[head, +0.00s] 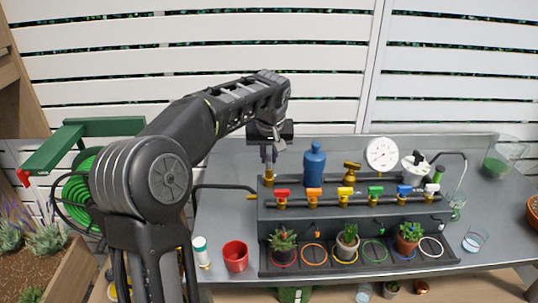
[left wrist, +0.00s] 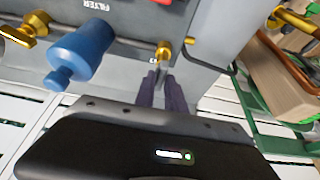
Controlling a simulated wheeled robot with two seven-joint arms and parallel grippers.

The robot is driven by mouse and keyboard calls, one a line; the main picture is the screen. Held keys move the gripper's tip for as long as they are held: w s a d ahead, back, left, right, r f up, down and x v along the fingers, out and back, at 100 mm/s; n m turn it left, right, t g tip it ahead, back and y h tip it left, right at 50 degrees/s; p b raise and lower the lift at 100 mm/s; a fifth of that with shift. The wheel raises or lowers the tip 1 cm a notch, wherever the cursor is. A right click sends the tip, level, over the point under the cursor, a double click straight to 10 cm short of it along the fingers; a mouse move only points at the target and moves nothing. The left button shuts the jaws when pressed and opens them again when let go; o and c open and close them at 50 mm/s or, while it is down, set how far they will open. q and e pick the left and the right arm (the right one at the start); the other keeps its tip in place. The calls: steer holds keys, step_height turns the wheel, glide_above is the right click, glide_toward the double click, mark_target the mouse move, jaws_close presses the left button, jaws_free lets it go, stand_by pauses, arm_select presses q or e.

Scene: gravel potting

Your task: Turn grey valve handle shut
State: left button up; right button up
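My left gripper (head: 268,155) points down over the left end of the dark bench unit, just above a brass valve (head: 269,176). In the left wrist view the same brass valve (left wrist: 163,50) stands right before the fingertips. The grey valve handle (left wrist: 158,67) is a thin piece below it, mostly hidden between the fingers. My left gripper (left wrist: 161,78) has its two dark fingers close together with the handle between them, so it looks shut on it. My right gripper is in neither view.
A blue bottle (head: 314,165) stands close right of the left gripper, with another brass valve (head: 351,171) and a gauge (head: 382,154) beyond. A row of coloured taps runs along the front, above potted plants. A red cup (head: 235,256) stands at front left.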

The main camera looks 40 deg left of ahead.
arm_select(q)
jaws_close()
steer(key=shift+m, duration=0.3)
steer(key=m+h+p, duration=0.1)
steer(key=m, duration=0.3)
steer(key=shift+a+r+t, duration=0.1)
steer(key=shift+a+t, duration=0.05)
steer(key=shift+t, duration=0.25)
steer(key=m+h+p, duration=0.1)
steer(key=m+h, duration=0.1)
steer(key=m, duration=0.2)
steer(key=shift+a+p, duration=0.15)
steer(key=shift+p, duration=0.25)
steer(key=m+h+p, duration=0.2)
steer(key=m, duration=0.3)
steer(key=shift+a, duration=0.1)
steer(key=shift+w+m+g+h+p, duration=0.1)
steer(key=shift+m+g+h+p, duration=0.35)
steer(key=shift+m, duration=0.65)
steer(key=shift+m+g+h+p, duration=0.15)
steer(key=shift+m+g+p, duration=0.3)
steer(key=shift+m+p, duration=0.5)
steer(key=shift+m, duration=0.25)
